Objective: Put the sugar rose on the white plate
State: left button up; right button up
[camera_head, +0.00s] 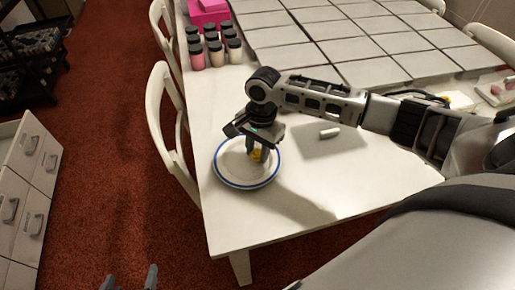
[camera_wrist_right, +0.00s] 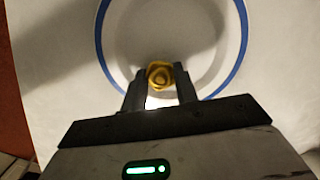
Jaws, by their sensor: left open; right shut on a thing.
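The sugar rose is small and yellow (camera_head: 257,155); it also shows between the fingertips in the right wrist view (camera_wrist_right: 160,75). My right gripper (camera_head: 257,150) is shut on it. The white plate (camera_head: 228,178) has a blue rim and lies near the table's left front corner; it also fills the back of the right wrist view (camera_wrist_right: 238,60). The rose and fingertips are over the inside of the plate. I cannot tell whether the rose touches the plate. My left gripper (camera_head: 130,280) is open and empty at the bottom left, over the floor, only its fingertips showing.
Several small jars (camera_head: 212,48) and a pink box (camera_head: 207,12) stand at the table's back left. Large grey square tiles (camera_head: 350,45) cover the back. A small white cylinder (camera_head: 329,132) lies right of the plate. White chairs (camera_head: 165,110) stand along the left edge.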

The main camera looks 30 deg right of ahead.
jog(key=shift+f, duration=0.1)
jog(key=o, duration=0.7)
jog(key=shift+c, duration=0.2)
pick_arm(q)
jog(key=shift+s+a+r+p, duration=0.1)
jog(key=shift+p, duration=0.4)
pick_arm(e)
notch_tip(320, 180, up, 12)
jog(key=d, duration=0.1)
jog(key=shift+w+d, duration=0.2)
jog(key=shift+w, duration=0.1)
pick_arm(q)
jog(key=shift+s, duration=0.1)
